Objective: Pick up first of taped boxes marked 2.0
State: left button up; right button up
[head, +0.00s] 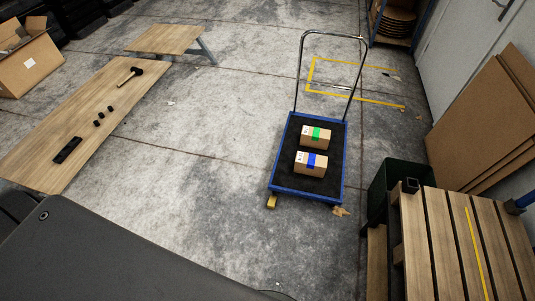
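Two small cardboard boxes sit on a blue platform cart (341,190) with a dark deck and a tall metal handle at its far end. The farther box (327,142) has green tape across it. The nearer box (301,167) has blue tape. Both carry small dark markings that are too small to read. The boxes are apart, with a narrow gap between them. Neither of my grippers shows in the head view, and nothing holds the boxes.
Left is a low wooden bench (60,125) with a mallet (130,74) and small dark parts. A wooden pallet (440,240) and dark green bin (400,172) stand right of the cart. Cardboard sheets (490,120) lean on the wall. Concrete floor left of the cart is clear.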

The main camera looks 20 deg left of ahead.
aim_at(312, 165)
jog(key=u, duration=0.2)
jog(key=k, duration=0.5)
jog(key=u, duration=1)
jog(key=i, duration=2.75)
jog(key=z, duration=3.35)
